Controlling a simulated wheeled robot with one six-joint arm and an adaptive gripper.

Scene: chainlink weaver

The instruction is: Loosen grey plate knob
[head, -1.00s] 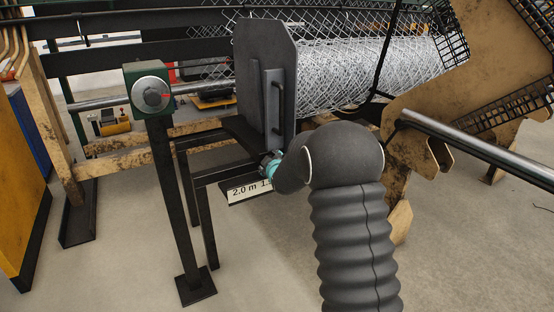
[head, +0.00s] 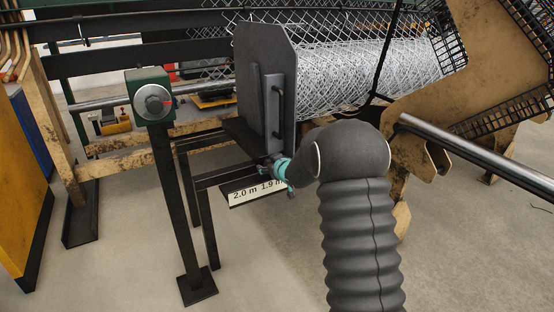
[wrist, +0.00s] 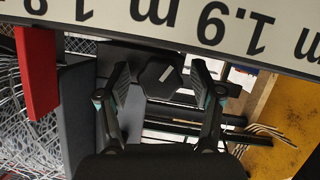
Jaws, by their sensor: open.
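The grey plate (head: 262,75) stands upright with a dark handle on its face, in front of the mesh roll. In the wrist view, a dark hexagonal knob with a pale mark (wrist: 160,78) shows between the fingers of my gripper (wrist: 158,84). The fingers are open, one on each side of it, with gaps; I cannot tell how deep they reach. In the head view, my gripper (head: 280,166) is at the plate's lower edge, above the scale strip, and the knob is hidden or too small to tell. The grey plate also shows in the wrist view (wrist: 80,115).
The white scale strip (head: 247,194) lies just below my gripper. It crosses the top of the wrist view, near a red pointer (wrist: 38,70). A green box with a round dial (head: 153,101) stands on a post to the left. The floor in front is clear.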

